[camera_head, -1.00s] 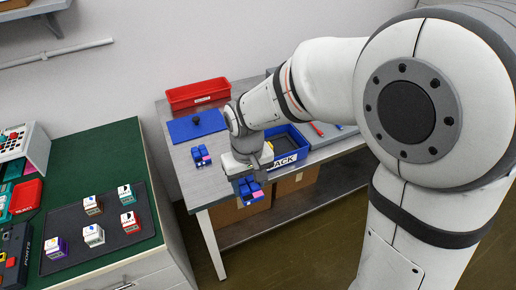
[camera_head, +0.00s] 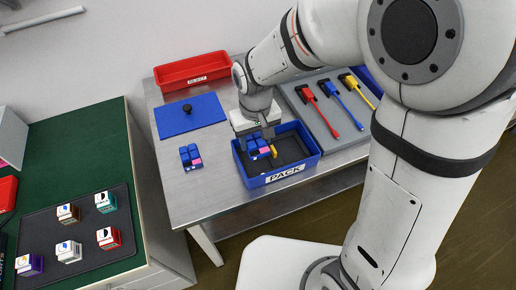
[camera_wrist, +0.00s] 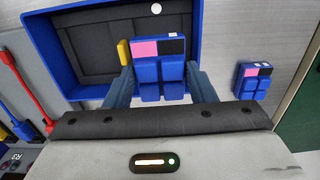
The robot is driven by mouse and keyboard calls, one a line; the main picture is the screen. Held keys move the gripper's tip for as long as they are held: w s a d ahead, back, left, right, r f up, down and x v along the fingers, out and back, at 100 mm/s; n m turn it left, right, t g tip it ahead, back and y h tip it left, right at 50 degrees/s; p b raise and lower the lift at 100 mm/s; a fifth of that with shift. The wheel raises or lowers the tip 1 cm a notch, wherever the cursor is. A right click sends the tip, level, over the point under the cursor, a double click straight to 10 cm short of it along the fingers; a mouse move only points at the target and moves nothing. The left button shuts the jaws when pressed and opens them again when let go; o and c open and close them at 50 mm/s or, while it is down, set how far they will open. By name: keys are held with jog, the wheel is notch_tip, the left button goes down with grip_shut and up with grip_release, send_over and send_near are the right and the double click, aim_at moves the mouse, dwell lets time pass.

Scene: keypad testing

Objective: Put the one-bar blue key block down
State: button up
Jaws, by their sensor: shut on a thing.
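My gripper (camera_head: 262,134) is shut on a blue key block (camera_head: 257,147) with a pink patch and a black patch at one end. In the wrist view the held blue key block (camera_wrist: 160,70) sits between the two fingers (camera_wrist: 161,88). It overlaps the wall of the blue PACK bin (camera_head: 313,163); its height above the bin floor is unclear. A second, similar blue key block (camera_head: 190,158) stands on the metal table, left of the bin, and shows in the wrist view (camera_wrist: 253,80). Bar marks are too small to read on either block.
A small yellow piece (camera_wrist: 125,52) is in the bin. A blue lid with a knob (camera_head: 190,115) and a red REJECT bin (camera_head: 192,70) are behind. A grey tray (camera_head: 300,100) holds red, blue and yellow leads. Left, several cubes stand on a dark mat (camera_head: 85,225).

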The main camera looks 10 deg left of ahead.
aim_at(256, 153)
notch_tip(256, 153, down, 6)
jog(key=shift+f, duration=0.25)
jog(key=shift+f, duration=0.15)
jog(key=o, duration=0.5)
jog(key=shift+f, duration=0.1)
jog(key=shift+o, duration=0.9)
